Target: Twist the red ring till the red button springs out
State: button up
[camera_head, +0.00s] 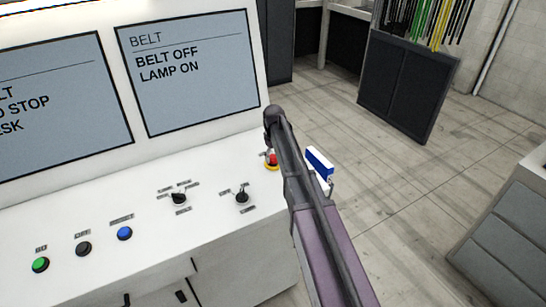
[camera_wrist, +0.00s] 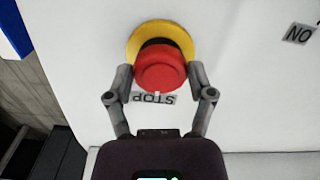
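The red button (camera_wrist: 160,70) is a round mushroom head with a dark collar on a yellow base (camera_wrist: 133,45). In the head view the red button (camera_head: 272,158) shows at the right end of the white desk, partly behind my arm. No separate red ring shows; the round red head is the only red part. My gripper (camera_wrist: 160,77) has one finger on each side of the red head, and both fingertips appear to touch its sides. A STOP label (camera_wrist: 153,98) lies beside the base, upside down in the wrist view. In the head view my arm hides most of the gripper.
The desk (camera_head: 110,220) carries green (camera_head: 40,264), black (camera_head: 83,249) and blue (camera_head: 124,233) buttons and two rotary switches (camera_head: 179,198) (camera_head: 242,197). A screen (camera_head: 190,95) reads BELT OFF, LAMP ON. A blue and white box (camera_head: 320,163) is right of my arm. Floor (camera_head: 410,180) beyond is clear.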

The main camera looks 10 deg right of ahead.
jog(key=shift+c, duration=0.3)
jog(key=shift+a+m, duration=0.1)
jog(key=shift+m, duration=2.7)
jog(key=o, duration=1.1)
jog(key=shift+n, duration=0.3)
